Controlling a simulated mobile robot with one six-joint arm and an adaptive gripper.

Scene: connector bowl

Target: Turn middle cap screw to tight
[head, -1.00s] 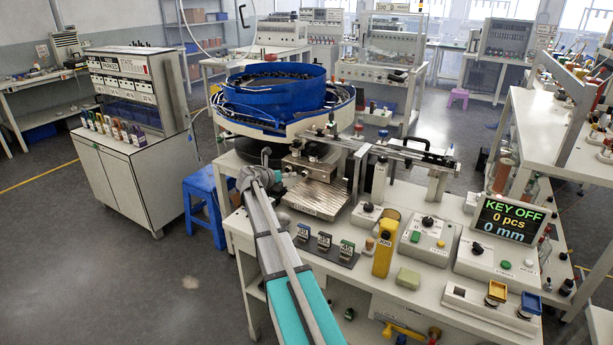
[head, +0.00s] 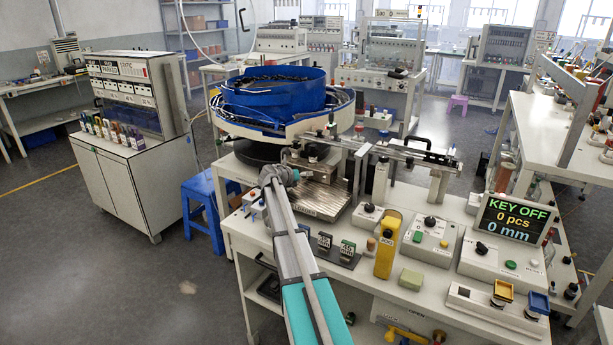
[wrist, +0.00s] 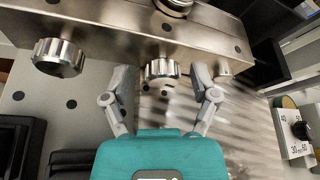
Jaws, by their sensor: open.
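In the wrist view a steel block (wrist: 110,28) carries knurled metal cap screws on its near face. The left cap screw (wrist: 60,57) stands clear of my gripper. The middle cap screw (wrist: 160,69) lies between the tips of my open gripper (wrist: 161,76), with a gap on both sides. The right cap screw (wrist: 227,70) is partly hidden behind the right finger. In the head view my gripper (head: 285,174) is at the steel fixture below the blue bowl feeder (head: 274,92); its fingers and the screws are too small to tell there.
A ridged metal plate (head: 322,199) lies right of my gripper. Small labelled blocks (head: 347,250), a yellow bottle (head: 387,247) and control boxes (head: 429,240) stand nearer the front. A display (head: 513,218) reads KEY OFF, 0 pcs, 0 mm. A blue stool (head: 203,207) stands left of the bench.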

